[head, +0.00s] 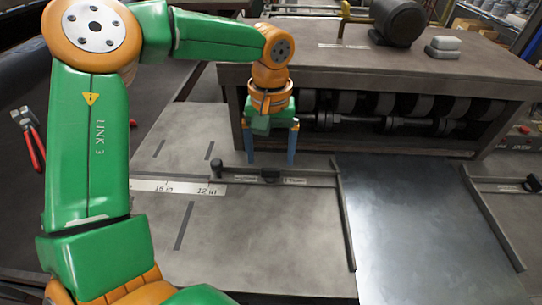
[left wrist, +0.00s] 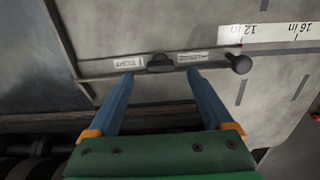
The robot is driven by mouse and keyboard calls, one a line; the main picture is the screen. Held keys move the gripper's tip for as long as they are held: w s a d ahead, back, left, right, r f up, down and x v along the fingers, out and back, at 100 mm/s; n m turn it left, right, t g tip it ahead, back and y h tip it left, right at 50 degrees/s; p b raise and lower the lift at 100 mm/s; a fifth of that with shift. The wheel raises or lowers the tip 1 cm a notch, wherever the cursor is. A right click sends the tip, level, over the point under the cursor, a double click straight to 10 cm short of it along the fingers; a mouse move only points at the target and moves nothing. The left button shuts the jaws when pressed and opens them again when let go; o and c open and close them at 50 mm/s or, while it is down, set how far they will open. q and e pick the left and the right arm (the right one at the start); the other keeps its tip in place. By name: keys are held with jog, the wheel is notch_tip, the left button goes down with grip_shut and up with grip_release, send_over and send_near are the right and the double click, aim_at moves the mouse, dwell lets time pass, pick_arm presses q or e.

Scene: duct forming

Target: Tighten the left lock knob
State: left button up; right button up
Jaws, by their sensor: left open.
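The left lock knob (head: 269,175) is a small dark knob on the left guide rail (head: 318,180), with a white label on each side. In the left wrist view the knob (left wrist: 160,63) lies between two labels, and the left label (left wrist: 127,62) appears to read "TIGHT" upside down. My left gripper (head: 270,163) is open, its two blue fingers pointing down over the rail. In the left wrist view its fingertips (left wrist: 158,73) are spread either side of the knob, apart from it. My right gripper is not in view.
A round black post (head: 217,164) stands at the rail's left end, near an inch scale (head: 178,187). A shiny metal sheet (head: 415,230) lies right of the rail. A second dark knob (head: 533,183) is at far right. The roller machine (head: 400,75) stands behind my gripper.

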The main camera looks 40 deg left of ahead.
aim_at(268, 169)
pick_arm(q)
notch_tip(268, 169, down, 4)
jog(key=shift+s+r, duration=0.1)
jog(key=shift+r, duration=0.05)
grip_shut()
jog(key=shift+r+m+p, duration=0.2)
jog(key=shift+m+p, duration=0.6)
jog(key=shift+p, duration=0.15)
jog(key=shift+m+p, duration=0.7)
jog(key=shift+m, duration=0.1)
jog(key=m+p, duration=0.2)
jog(key=m, duration=0.1)
jog(key=shift+a+m, duration=0.15)
jog(key=shift+m, duration=0.25)
jog(key=m+p, duration=0.2)
jog(key=m, duration=0.3)
jog(key=shift+a+f, duration=0.1)
jog(key=m, duration=0.5)
jog(key=shift+a+f+m+p, duration=0.1)
jog(key=shift+m+p, duration=0.2)
jog(key=shift+m, duration=0.4)
